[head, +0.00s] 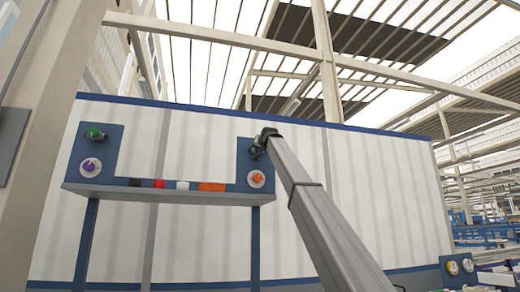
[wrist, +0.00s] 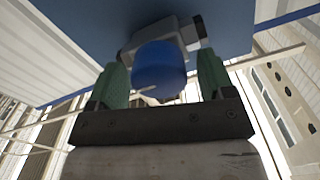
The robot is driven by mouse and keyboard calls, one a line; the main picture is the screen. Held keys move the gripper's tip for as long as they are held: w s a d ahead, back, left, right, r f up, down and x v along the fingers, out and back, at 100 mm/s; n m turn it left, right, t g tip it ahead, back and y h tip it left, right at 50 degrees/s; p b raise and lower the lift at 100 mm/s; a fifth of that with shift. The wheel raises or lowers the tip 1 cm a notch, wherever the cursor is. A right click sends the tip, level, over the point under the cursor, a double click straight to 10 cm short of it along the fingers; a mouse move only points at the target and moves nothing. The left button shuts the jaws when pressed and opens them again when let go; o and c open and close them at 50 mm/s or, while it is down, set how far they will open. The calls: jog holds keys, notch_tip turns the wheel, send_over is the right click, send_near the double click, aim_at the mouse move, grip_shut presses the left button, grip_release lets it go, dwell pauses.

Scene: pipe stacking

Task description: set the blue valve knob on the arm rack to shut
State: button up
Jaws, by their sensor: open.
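The blue valve knob (wrist: 160,72) shows large in the wrist view, on a grey fitting (wrist: 180,35) against a blue panel. My gripper (wrist: 163,80) is open, with one green finger on each side of the knob. Small gaps seem to show beside the knob; I cannot tell whether either finger touches it. In the head view my gripper (head: 264,142) is at the upper right panel of the blue rack (head: 150,193), and it hides the blue knob there. The knob's exact turn angle is not clear.
The rack also bears a green knob (head: 95,133), a purple knob (head: 89,166) and an orange knob (head: 257,179) just below my gripper. Several small items, one an orange block (head: 212,187), lie on its shelf. A white wall (head: 370,180) stands behind.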

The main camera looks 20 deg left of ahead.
jog(key=c, duration=0.9)
jog(key=m, duration=0.4)
jog(key=shift+m, duration=0.3)
jog(key=m, duration=0.4)
jog(key=shift+d+f+m, duration=0.1)
jog(key=shift+m, duration=0.2)
jog(key=m, duration=0.4)
jog(key=shift+f+m, duration=0.15)
jog(key=shift+m, duration=2.15)
